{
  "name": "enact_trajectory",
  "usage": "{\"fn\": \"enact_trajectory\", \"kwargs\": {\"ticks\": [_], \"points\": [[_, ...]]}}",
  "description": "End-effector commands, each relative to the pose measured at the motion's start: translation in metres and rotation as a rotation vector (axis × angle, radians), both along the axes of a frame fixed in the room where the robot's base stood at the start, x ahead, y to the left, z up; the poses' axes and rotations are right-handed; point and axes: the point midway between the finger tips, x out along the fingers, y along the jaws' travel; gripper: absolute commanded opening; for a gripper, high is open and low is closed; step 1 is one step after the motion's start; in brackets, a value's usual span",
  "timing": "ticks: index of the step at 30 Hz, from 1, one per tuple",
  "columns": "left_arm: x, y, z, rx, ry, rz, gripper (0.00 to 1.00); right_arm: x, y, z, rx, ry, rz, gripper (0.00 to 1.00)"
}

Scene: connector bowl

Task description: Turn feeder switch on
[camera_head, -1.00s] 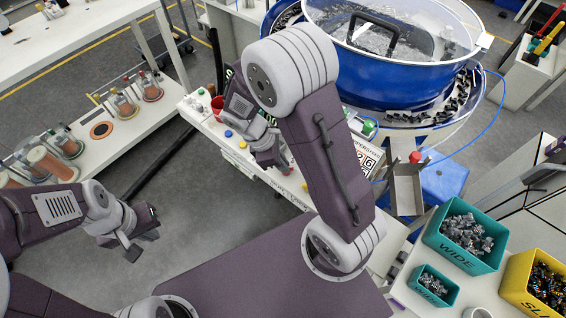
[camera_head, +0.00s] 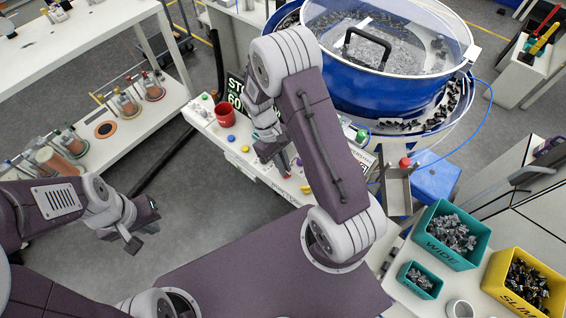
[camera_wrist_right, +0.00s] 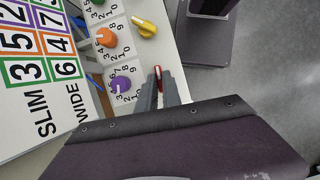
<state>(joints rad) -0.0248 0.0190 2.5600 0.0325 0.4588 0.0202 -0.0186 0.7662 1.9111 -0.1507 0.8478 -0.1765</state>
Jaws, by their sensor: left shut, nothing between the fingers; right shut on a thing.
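My right gripper (camera_head: 285,168) is over the front edge of the white control panel (camera_head: 240,160) in the head view. In the right wrist view its two grey fingers (camera_wrist_right: 162,90) are closed around a small red part (camera_wrist_right: 158,72), which looks like a switch lever. Most of the red part is hidden between the fingers, so its position cannot be told. My left gripper (camera_head: 145,228) is shut and empty over the floor at the left. The blue bowl feeder (camera_head: 370,85) with its clear lid stands behind the panel.
Teal bins (camera_head: 450,255) and a yellow bin (camera_head: 490,275) are at the right.

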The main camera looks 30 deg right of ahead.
Motion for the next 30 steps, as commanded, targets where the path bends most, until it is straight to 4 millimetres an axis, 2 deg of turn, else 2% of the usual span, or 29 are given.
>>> {"fn": "enact_trajectory", "kwargs": {"ticks": [6,18,30], "points": [[0.000,0.000,0.014,0.000,0.000,0.000,0.00,0.001,-0.003,0.004,-0.001,-0.001,-0.206,0.00],[0.000,0.000,0.027,0.000,0.000,0.000,0.00,0.001,-0.006,0.003,-0.001,-0.001,-0.534,0.00],[0.000,0.000,0.032,0.000,0.000,0.000,0.00,0.001,-0.007,0.002,0.000,-0.003,-0.700,0.00]]}}
